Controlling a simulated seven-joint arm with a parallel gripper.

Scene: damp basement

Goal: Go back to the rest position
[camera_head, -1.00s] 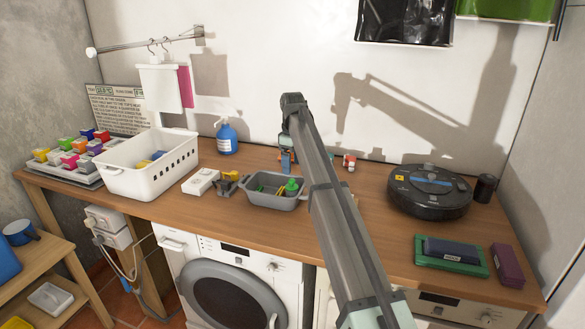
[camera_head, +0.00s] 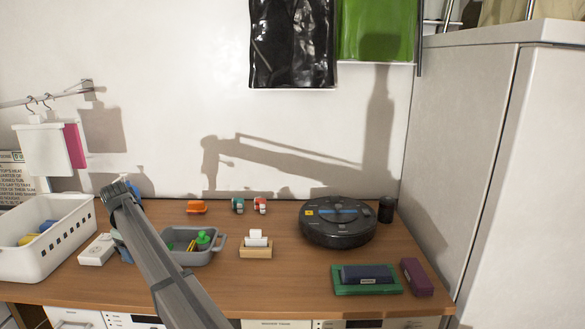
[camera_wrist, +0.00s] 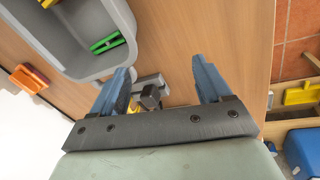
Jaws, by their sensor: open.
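My gripper (camera_wrist: 161,68) shows in the wrist view with its two blue fingers wide apart. Behind the gap, a small grey, black and yellow object (camera_wrist: 150,95) sits on the wooden counter; I cannot tell how far below the fingers it is, and nothing appears clamped. In the head view my arm crosses the lower left, and it hides most of the gripper, of which a bit of blue shows left of the grey tray (camera_head: 218,246).
A white basket (camera_head: 62,258) and white box (camera_head: 97,250) stand left. Behind and right are an orange item (camera_head: 196,207), two toy figures, a wooden holder (camera_head: 256,252), a black robot vacuum (camera_head: 338,236), a dark cylinder (camera_head: 386,209), a green pad (camera_head: 345,288) and a purple block (camera_head: 417,278).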

